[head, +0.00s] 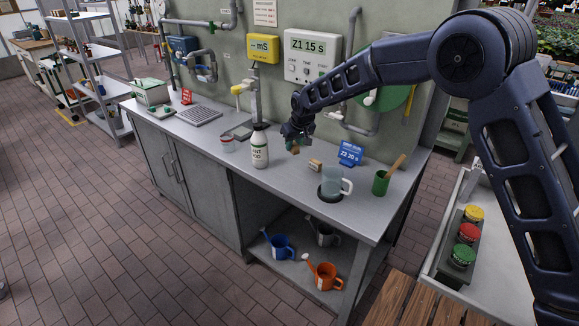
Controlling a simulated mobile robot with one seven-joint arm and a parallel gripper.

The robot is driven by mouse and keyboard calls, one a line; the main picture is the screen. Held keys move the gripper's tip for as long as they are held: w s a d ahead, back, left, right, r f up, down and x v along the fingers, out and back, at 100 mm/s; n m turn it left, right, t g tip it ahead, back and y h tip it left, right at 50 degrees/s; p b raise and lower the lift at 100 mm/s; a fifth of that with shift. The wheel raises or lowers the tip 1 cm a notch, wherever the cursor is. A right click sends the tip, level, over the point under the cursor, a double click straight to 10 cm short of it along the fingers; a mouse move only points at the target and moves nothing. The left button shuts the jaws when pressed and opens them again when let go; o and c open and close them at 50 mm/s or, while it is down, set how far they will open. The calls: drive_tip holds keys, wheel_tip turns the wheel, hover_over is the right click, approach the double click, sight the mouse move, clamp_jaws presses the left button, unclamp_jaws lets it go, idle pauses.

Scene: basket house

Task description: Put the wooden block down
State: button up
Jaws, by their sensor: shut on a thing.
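My gripper (294,144) is over the grey counter (285,180), just right of the white bottle (260,148). It is shut on a small wooden block (295,150), which shows at the fingertips. I cannot tell whether this block touches the counter or hangs a little above it. A second, light wooden block (315,165) lies on the counter to the right of the gripper. The fingers hide part of the held block.
A pale blue mug (331,182) on a dark round pad, a blue sign (350,153) and a green cup (381,183) stand to the right. The counter's front strip is clear. Watering cans (279,246) sit on the shelf below.

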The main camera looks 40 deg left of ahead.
sight(291, 175)
wheel_tip(291, 175, down, 12)
idle(0.6)
drive_tip(key=shift+f, duration=0.1)
drive_tip(key=o, duration=1)
drive_tip(key=v, duration=1.2)
